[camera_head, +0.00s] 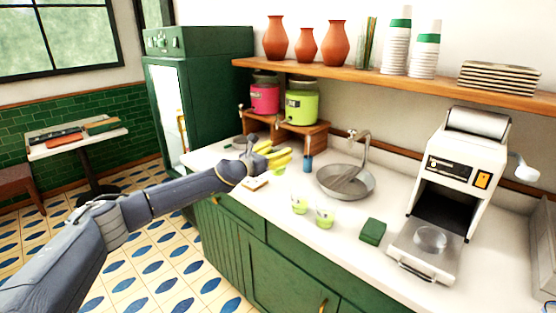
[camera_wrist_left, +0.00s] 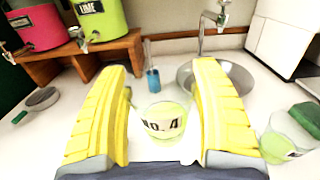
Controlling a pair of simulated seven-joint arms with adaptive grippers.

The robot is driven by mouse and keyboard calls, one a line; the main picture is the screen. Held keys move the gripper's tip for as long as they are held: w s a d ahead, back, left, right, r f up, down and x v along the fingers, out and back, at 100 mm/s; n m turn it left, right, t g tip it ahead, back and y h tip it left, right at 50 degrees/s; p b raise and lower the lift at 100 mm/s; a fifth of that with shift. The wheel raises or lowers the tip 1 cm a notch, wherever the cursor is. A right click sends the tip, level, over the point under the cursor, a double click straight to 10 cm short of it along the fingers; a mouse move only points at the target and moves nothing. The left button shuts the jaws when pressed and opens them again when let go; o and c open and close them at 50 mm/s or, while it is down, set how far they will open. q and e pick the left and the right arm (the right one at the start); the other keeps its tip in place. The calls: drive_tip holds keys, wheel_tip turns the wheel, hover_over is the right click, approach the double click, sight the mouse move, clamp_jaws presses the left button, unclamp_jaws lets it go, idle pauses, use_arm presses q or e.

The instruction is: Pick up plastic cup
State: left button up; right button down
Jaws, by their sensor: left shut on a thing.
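My left gripper (camera_head: 277,156) has yellow fingers and reaches over the white counter from the left. In the left wrist view the fingers (camera_wrist_left: 160,72) stand on both sides of a clear plastic cup (camera_wrist_left: 163,116) with green liquid and a "No. 4" label, and are shut on it. The cup is upright; in the head view its green part (camera_head: 279,170) shows just below the fingers. Two more clear cups with green contents, a nearer-left one (camera_head: 299,205) and one to its right (camera_head: 325,218), stand apart on the counter. My right gripper is not in view.
A round sink (camera_head: 345,181) with a tap, a green sponge block (camera_head: 372,231) and a white machine (camera_head: 447,180) lie to the right. Behind the gripper are a blue object (camera_head: 308,164) and a wooden stand (camera_head: 316,132) with pink and lime dispensers.

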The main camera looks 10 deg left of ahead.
use_arm(q)
wheel_tip(320, 180, up, 8)
idle(0.8)
drive_tip(key=shift+r, duration=0.3)
idle(1.3)
